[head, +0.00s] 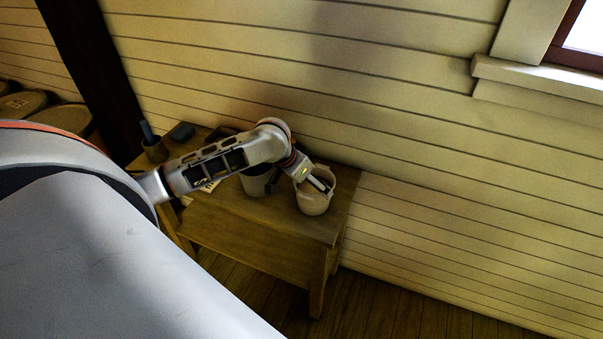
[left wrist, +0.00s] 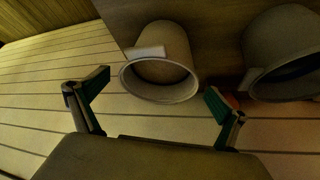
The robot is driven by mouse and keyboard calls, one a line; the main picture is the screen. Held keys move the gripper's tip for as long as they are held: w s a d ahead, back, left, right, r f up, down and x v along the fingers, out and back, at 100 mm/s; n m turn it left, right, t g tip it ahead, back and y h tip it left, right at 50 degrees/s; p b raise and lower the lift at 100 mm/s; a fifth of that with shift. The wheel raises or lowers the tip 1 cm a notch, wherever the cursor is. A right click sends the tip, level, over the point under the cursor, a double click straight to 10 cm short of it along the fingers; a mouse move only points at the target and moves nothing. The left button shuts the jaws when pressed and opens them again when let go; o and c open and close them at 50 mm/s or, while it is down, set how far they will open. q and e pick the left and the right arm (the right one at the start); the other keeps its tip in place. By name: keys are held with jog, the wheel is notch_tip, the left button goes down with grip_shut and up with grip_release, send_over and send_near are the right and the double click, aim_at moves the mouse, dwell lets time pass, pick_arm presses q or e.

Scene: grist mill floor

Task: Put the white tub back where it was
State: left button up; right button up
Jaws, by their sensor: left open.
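The white tub (head: 313,205) stands upright near the right end of the wooden table. It looks pale beige, with a raised part on its rim. My left gripper (head: 320,185) is over the tub's top, reaching in from the left, and hides part of its rim. In the left wrist view the tub (left wrist: 168,42) shows ahead of the open gripper (left wrist: 158,88), roughly between the two fingertips. A light tab (left wrist: 147,52) is on its side. I cannot tell whether a finger touches it. My right gripper is not in view.
A grey pot (head: 257,183) stands just left of the tub, also seen in the left wrist view (left wrist: 283,45). A dark cup (head: 155,150) and a dark block (head: 182,131) are at the table's left. The table's front (head: 250,220) is clear. A plank wall (head: 400,130) stands behind.

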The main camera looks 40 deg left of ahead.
pick_arm(q)
jog(key=v, duration=0.8)
jog(key=shift+w+d+f, duration=0.1)
jog(key=s+d+f+m+t, duration=0.2)
jog(key=s+d+f+m, duration=0.2)
jog(key=s+d+f, duration=0.4)
jog(key=s+a+m+g+y, duration=0.1)
jog(key=s+a+y, duration=0.5)
jog(key=s, duration=0.7)
jog(key=w+d+f+n+t+h, duration=0.1)
jog(key=d+f+h, duration=0.6)
jog(key=d+f, duration=0.7)
jog(key=shift+f+n+t, duration=0.9)
jog(key=shift+t, duration=0.3)
